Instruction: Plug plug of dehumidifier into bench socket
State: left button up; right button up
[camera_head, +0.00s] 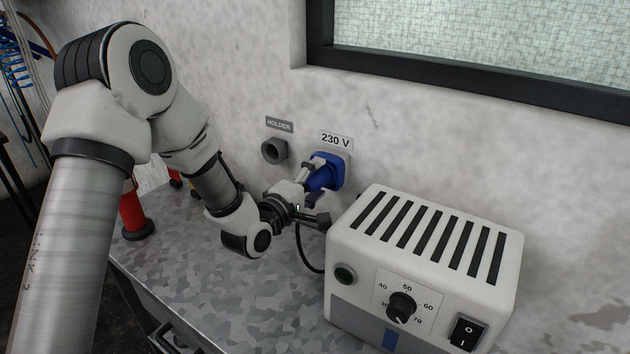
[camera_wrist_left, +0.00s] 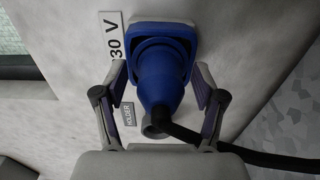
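The blue plug (camera_wrist_left: 160,85) sits in the blue bench socket (camera_wrist_left: 152,33) on the wall, lined up with it; how deep it is seated I cannot tell. The socket also shows under the 230 V label in the head view (camera_head: 341,168). My left gripper (camera_head: 314,192) is at the plug, one finger on each side. In the left wrist view, small gaps show between the fingers and the plug, so it is open around it. A black cable (camera_wrist_left: 260,158) runs from the plug. The white dehumidifier (camera_head: 430,232) stands on the bench at right. My right gripper is out of view.
The grey round holder (camera_head: 274,151) on the wall, left of the socket, looks empty. A red and black object (camera_head: 133,213) stands at the bench's left end. The bench top (camera_head: 215,285) is clear in front. A window (camera_head: 480,50) is above.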

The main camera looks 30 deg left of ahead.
pick_arm(q)
jog(key=s, duration=0.5)
jog(key=s+a, duration=0.1)
jog(key=s, duration=0.1)
jog(key=shift+s, duration=0.2)
dwell(0.4)
